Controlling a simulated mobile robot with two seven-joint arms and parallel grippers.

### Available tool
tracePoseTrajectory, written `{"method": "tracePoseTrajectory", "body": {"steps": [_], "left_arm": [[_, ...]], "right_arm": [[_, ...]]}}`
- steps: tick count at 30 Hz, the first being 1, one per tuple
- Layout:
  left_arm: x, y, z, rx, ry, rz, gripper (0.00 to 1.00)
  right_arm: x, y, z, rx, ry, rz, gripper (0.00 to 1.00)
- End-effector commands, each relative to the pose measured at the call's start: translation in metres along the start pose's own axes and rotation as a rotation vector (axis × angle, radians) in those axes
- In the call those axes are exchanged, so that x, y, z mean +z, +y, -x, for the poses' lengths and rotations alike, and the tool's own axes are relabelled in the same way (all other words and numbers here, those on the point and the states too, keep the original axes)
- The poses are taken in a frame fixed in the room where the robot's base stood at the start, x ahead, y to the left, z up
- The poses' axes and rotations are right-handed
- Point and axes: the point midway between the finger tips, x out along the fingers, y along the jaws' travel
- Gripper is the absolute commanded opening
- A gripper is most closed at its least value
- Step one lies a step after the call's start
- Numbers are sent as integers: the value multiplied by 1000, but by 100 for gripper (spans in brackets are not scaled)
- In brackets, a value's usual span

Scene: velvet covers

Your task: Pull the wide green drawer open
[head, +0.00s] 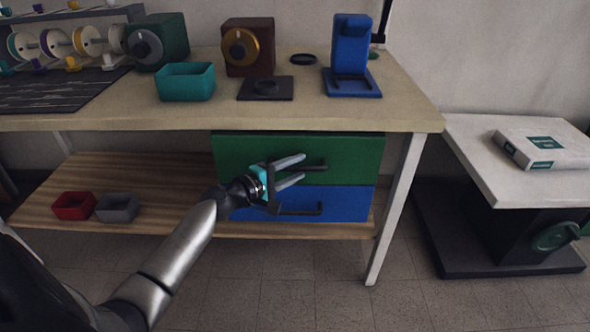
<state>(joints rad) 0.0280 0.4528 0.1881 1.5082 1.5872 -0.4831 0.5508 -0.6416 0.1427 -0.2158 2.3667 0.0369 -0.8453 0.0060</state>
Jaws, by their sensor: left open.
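The wide green drawer (350,150) is the upper of two drawers under the table top in the head view. It looks shut, its front level with the blue drawer below. Its dark bar handle (316,167) runs sideways across the middle of the front. My left gripper (303,168) is open in front of the drawer, one finger above the handle's line and one below. The gripper covers the left part of the handle. I cannot tell whether the fingers touch it. My right gripper is not in view.
The blue drawer (350,197) with its own handle (310,211) sits directly below. A table leg (393,210) stands to the right. Red (73,206) and grey (117,208) bins sit on the lower shelf (150,175). The floor in front is clear.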

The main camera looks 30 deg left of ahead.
Motion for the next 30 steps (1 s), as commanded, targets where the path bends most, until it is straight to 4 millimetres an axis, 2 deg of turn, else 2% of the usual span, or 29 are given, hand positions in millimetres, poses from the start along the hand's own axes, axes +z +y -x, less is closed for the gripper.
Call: {"method": "tracePoseTrajectory", "body": {"steps": [6, 18, 30], "left_arm": [[0, 0, 0, 0, 0, -1, 46], [0, 0, 0, 0, 0, 0, 1], [0, 0, 0, 0, 0, 0, 0]], "right_arm": [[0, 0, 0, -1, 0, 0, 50], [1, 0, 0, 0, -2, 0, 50], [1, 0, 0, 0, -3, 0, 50]]}}
